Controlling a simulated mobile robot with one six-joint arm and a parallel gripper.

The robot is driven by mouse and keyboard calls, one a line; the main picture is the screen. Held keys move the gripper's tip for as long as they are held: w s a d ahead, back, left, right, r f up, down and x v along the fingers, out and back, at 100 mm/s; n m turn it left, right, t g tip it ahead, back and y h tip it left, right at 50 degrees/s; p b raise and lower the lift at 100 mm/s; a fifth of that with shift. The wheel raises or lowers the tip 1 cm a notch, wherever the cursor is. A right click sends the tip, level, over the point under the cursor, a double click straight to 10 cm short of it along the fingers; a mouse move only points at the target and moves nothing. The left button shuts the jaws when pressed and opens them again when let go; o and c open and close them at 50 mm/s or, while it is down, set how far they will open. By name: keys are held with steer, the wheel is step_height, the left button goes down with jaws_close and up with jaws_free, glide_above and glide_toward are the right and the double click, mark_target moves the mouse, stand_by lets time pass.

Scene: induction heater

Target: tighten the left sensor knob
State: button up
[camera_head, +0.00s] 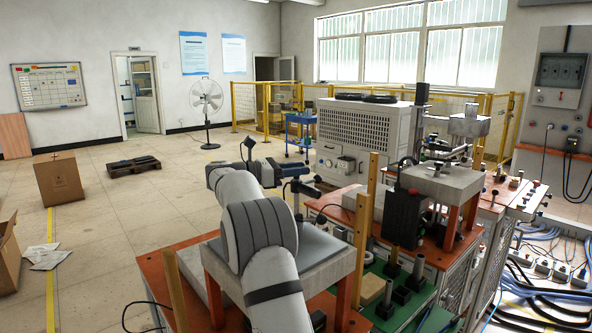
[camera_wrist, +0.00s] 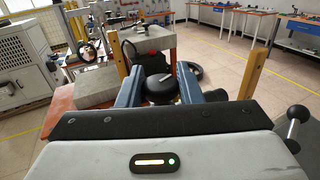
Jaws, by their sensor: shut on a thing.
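A round black knob (camera_wrist: 162,90) with a light mark or small pin on top sits in the middle of the wrist view. I take it for the left sensor knob. My gripper (camera_wrist: 160,78) has its two blue-grey fingers on either side of the knob and is shut on it. In the head view my gripper (camera_head: 284,169) is at the end of my arm, above the near grey-topped stand. The knob's mount and underside are hidden by the fingers and gripper body. I cannot tell how tight the knob is.
Upright wooden posts (camera_head: 361,245) rise close to my arm. A grey-topped stand (camera_head: 330,250) on orange legs is beneath it. A black box (camera_head: 404,218) and another grey-topped stand (camera_head: 445,181) are to the right. The floor at left is mostly open, with a cardboard box (camera_head: 58,180).

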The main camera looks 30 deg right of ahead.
steer(key=shift+c, duration=0.8)
steer(key=g+p, duration=0.1)
steer(key=p, duration=0.2)
steer(key=shift+r+m, duration=0.4)
steer(key=g+p, duration=0.1)
steer(key=p, duration=0.2)
steer(key=shift+m+y, duration=0.3)
steer(key=shift+y, duration=0.1)
steer(key=m+g+y+p, duration=0.1)
steer(key=m+g+p, duration=0.1)
steer(key=p, duration=0.5)
steer(key=shift+g+y, duration=0.3)
steer(key=shift+g, duration=0.3)
steer(key=shift+m+g+p, duration=0.3)
steer(key=shift+p, duration=0.35)
steer(key=shift+f+y+p, duration=0.15)
steer(key=shift+y+p, duration=0.15)
steer(key=shift+p, duration=0.35)
steer(key=shift+f+m+g, duration=0.1)
steer(key=shift+m+g, duration=0.2)
steer(key=o, duration=1)
steer(key=shift+f, duration=0.15)
steer(key=shift+c, duration=0.2)
